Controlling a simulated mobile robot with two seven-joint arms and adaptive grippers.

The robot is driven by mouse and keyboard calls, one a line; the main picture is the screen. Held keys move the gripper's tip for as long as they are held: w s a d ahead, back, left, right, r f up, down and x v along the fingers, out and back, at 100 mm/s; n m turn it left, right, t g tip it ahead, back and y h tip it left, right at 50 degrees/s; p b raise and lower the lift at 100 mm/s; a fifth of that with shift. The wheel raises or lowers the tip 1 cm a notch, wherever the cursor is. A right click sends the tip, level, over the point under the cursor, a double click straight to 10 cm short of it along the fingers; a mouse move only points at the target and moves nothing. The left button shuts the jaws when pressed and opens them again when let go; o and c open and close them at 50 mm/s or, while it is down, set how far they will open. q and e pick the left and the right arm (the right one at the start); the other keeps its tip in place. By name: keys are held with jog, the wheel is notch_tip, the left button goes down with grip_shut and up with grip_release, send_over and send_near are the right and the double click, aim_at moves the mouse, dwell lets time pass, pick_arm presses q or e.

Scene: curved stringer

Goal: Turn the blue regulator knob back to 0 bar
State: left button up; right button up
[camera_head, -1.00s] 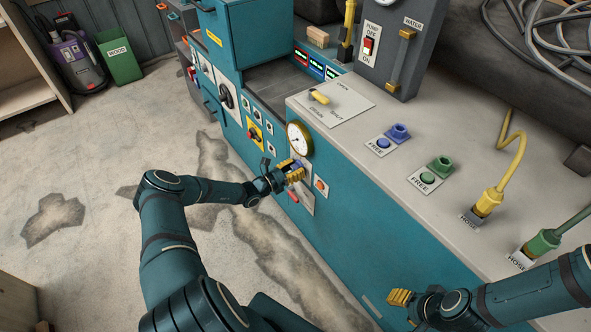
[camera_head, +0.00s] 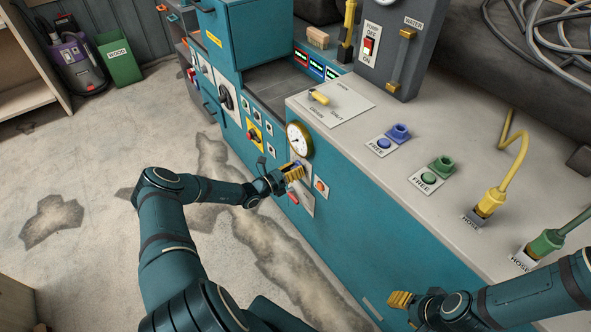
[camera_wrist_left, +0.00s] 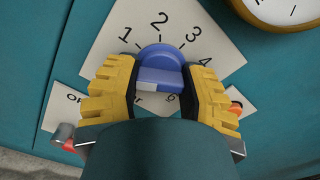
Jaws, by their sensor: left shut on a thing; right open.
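The blue regulator knob (camera_wrist_left: 160,70) sits on a white dial plate (camera_wrist_left: 205,22) on the teal cabinet front. In the left wrist view the plate shows the numbers 1, 2, 3, 4 and 6; the rest is hidden by my gripper. My left gripper (camera_wrist_left: 160,88) is shut on the knob, with a yellow finger at each side; it also shows in the head view (camera_head: 292,172). A white mark on the knob's grip bar lies at its lower left. My right gripper (camera_head: 402,299) is open and empty beside the cabinet front, at the lower right.
A round gauge (camera_head: 298,138) is just above the knob; it also shows in the left wrist view (camera_wrist_left: 285,8). A red lever (camera_head: 293,198) and an orange button (camera_head: 321,186) are close to the left gripper. Hose connectors (camera_head: 487,203) stand on the countertop.

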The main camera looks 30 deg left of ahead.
pick_arm(q)
jog(key=o, duration=1.2)
jog(key=shift+s, duration=0.1)
jog(key=v, duration=1.1)
jog(key=shift+s+a, duration=0.15)
jog(key=shift+s, duration=0.2)
